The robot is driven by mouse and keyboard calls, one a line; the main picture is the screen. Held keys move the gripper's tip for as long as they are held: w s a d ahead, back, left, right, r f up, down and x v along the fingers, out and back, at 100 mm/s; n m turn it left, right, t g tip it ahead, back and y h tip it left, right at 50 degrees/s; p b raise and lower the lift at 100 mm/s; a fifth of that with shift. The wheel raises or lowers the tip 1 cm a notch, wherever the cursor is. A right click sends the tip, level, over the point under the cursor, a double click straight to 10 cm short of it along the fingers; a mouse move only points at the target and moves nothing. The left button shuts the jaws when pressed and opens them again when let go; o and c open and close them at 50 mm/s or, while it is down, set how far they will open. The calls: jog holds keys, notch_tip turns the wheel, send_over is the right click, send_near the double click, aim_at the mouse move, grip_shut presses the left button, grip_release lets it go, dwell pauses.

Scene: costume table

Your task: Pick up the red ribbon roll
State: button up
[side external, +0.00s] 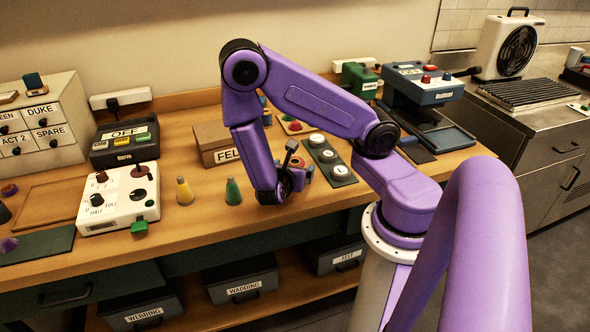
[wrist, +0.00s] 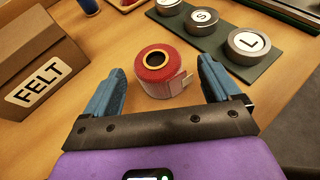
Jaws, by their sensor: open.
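The red ribbon roll (wrist: 160,66) stands upright on the wooden table in the wrist view, with a red top, a gold-rimmed core and a paler side. A short tab sticks out at its right. My gripper (wrist: 160,88) is open, with one blue finger to the left of the roll and one to the right. The roll is ahead of and between the fingers, and neither finger appears to touch it. In the side view the roll (side external: 307,174) is partly hidden behind my gripper (side external: 290,180).
A FELT box (wrist: 36,68) stands to the left of the roll. A green board (wrist: 262,67) with round lidded tins, marked S and L, lies to the right.

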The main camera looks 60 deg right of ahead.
aim_at(296, 164)
jog(key=shift+x, duration=2.7)
jog(key=shift+w, duration=0.1)
jog(key=c, duration=1.1)
